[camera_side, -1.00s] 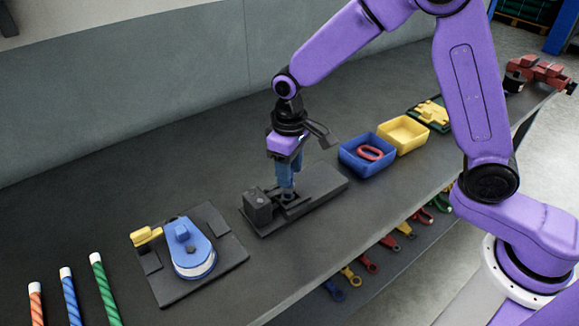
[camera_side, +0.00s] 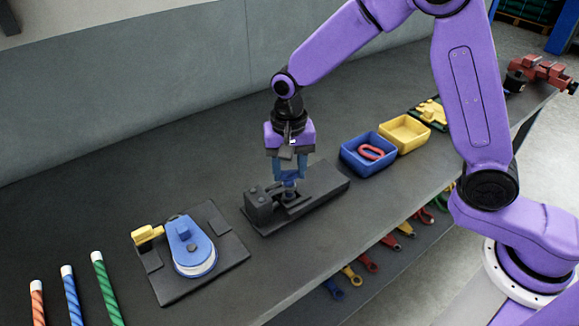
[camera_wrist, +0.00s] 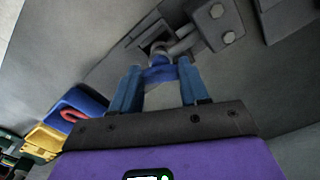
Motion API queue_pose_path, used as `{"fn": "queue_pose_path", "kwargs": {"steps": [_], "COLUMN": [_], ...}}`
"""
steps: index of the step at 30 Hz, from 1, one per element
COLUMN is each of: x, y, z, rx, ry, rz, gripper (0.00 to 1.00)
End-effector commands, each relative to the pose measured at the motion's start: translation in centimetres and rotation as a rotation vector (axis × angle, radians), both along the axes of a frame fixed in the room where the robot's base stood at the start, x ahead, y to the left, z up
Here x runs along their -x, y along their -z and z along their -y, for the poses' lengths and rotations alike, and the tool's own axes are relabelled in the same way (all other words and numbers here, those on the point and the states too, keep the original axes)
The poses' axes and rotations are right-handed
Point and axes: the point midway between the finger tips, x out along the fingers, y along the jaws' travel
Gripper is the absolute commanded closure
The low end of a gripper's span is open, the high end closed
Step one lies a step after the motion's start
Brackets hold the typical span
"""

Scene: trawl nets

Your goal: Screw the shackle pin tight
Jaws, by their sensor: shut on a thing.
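My gripper (camera_side: 289,180) points down over the dark grey fixture (camera_side: 325,188) near the middle of the bench. Its blue fingers are shut on the shackle pin, whose blue head (camera_wrist: 160,74) shows between the fingertips in the wrist view. The grey shackle (camera_wrist: 180,47) lies in the fixture just beyond the pin, beside a clamp block (camera_wrist: 216,22) with round bolt heads. In the side view the fingers and the fixture hide most of the shackle. I cannot tell how deep the pin's thread sits.
A blue bin (camera_side: 352,166) with a red link (camera_side: 371,153) stands right of the fixture, next to a yellow bin (camera_side: 403,134). To the left, a dark plate (camera_side: 225,257) carries a blue block (camera_side: 190,245) and a yellow part (camera_side: 147,234). Striped ropes (camera_side: 106,287) lie front left.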

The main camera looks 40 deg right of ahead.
Motion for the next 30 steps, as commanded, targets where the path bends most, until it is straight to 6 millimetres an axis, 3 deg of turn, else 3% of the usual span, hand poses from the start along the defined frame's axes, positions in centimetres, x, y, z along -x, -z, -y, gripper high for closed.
{"fn": "queue_pose_path", "kwargs": {"steps": [30], "x": [-0.56], "y": [-0.29], "z": [-0.29], "rx": [-0.006], "ry": [0.965], "rz": [0.007], "gripper": [0.86]}}
